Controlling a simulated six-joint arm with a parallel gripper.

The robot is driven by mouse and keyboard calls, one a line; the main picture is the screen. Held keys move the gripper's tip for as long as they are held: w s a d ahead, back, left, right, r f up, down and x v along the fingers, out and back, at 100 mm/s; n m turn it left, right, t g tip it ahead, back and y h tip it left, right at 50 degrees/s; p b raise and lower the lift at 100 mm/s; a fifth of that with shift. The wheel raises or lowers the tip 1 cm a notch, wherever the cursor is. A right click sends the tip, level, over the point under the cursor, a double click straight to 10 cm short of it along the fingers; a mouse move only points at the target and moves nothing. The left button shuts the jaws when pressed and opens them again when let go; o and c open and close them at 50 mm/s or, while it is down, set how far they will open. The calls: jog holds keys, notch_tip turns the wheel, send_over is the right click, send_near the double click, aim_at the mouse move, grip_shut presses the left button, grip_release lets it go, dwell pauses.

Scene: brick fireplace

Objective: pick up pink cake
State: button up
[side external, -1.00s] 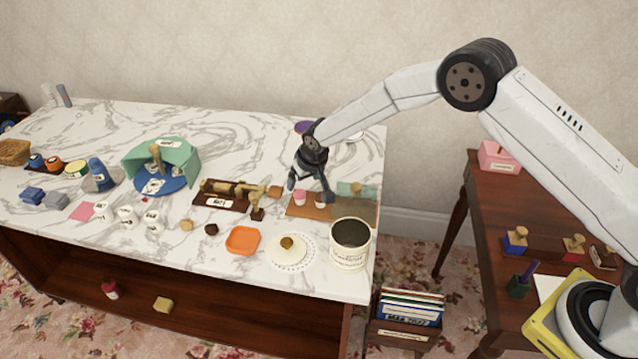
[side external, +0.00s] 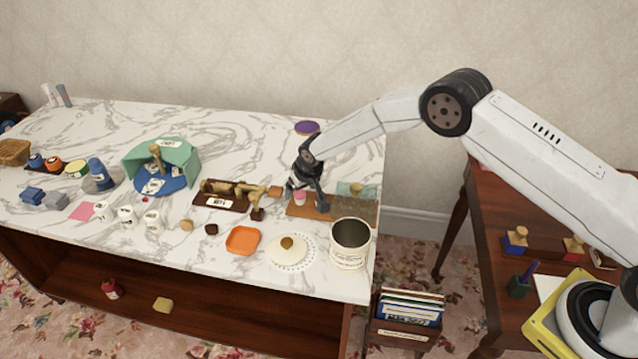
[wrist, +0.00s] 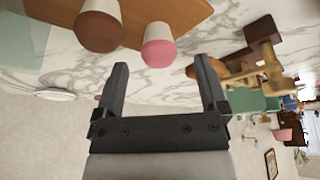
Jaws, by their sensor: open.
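The pink cake (side external: 299,198) is a small cupcake shape on a brown wooden board (side external: 335,210) at the right end of the marble counter. In the wrist view the pink cake (wrist: 158,46) lies just beyond the fingertips, between their lines. A brown cake (wrist: 100,27) stands beside it on the board; in the side view my gripper hides it.
A cream canister (side external: 349,246) stands in front of the board, with its lid on a doily (side external: 290,252) beside it. A dark tray with wooden pieces (side external: 225,198) lies to the left. An orange dish (side external: 243,240) is nearby. Free marble lies behind.

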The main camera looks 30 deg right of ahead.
jog(key=shift+x, duration=1.35)
jog(key=shift+c, duration=0.2)
grip_shut()
jog(key=shift+r, duration=0.15)
jog(key=shift+r, duration=0.8)
jog(key=s+d+r, duration=0.2)
jog(key=s+r, duration=0.9)
jog(key=s, duration=0.3)
